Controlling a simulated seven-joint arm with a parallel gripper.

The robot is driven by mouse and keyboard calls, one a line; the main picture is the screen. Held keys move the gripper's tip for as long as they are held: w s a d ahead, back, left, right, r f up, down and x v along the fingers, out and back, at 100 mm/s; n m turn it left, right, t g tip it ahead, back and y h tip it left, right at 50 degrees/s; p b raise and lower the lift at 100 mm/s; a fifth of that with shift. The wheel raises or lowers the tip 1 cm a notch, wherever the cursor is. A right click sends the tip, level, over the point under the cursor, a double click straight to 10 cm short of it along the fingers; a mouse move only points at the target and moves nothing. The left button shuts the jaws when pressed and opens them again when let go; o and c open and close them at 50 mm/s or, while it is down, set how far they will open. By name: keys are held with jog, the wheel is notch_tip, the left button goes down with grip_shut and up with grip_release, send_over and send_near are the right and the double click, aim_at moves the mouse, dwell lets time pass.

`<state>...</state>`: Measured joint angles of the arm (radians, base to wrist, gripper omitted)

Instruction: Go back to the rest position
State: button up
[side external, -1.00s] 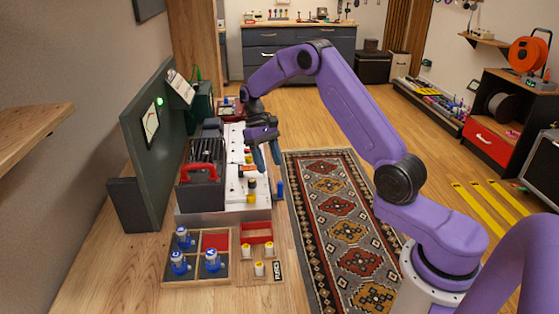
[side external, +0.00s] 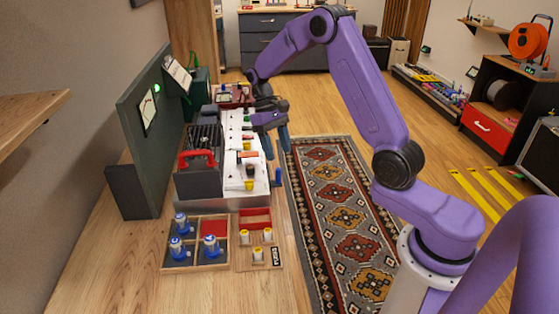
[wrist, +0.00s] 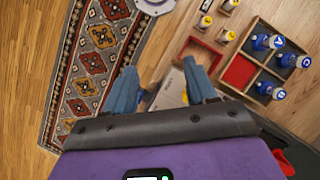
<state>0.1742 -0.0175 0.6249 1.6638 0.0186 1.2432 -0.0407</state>
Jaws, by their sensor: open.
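My gripper (side external: 277,144) hangs at the right edge of the bench in the side view, above the white panel of the amplifier chassis (side external: 238,165). Its two blue fingers are apart with nothing between them. The wrist view also shows the open gripper (wrist: 165,90), with the rug and the bench edge beyond the fingers. The purple arm is raised and bent.
A wooden tray (side external: 196,268) with blue-capped tubes and a smaller fuse tray (side external: 257,224) stand at the bench's front. A green panel (side external: 150,135) rises at the left. A patterned rug (side external: 340,220) lies on the open floor at right.

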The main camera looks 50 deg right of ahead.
jog(key=s+a+r+n+t+h, duration=0.2)
jog(key=s+a+r+n, duration=0.45)
jog(key=s+a, duration=0.5)
jog(key=s+a+n+t+y, duration=0.1)
jog(key=s+n, duration=0.6)
jog(key=s, duration=1.1)
jog(key=shift+s+r+t, duration=0.3)
jog(key=shift+s+t, duration=0.05)
jog(key=shift+t, duration=0.45)
jog(key=shift+n, duration=0.25)
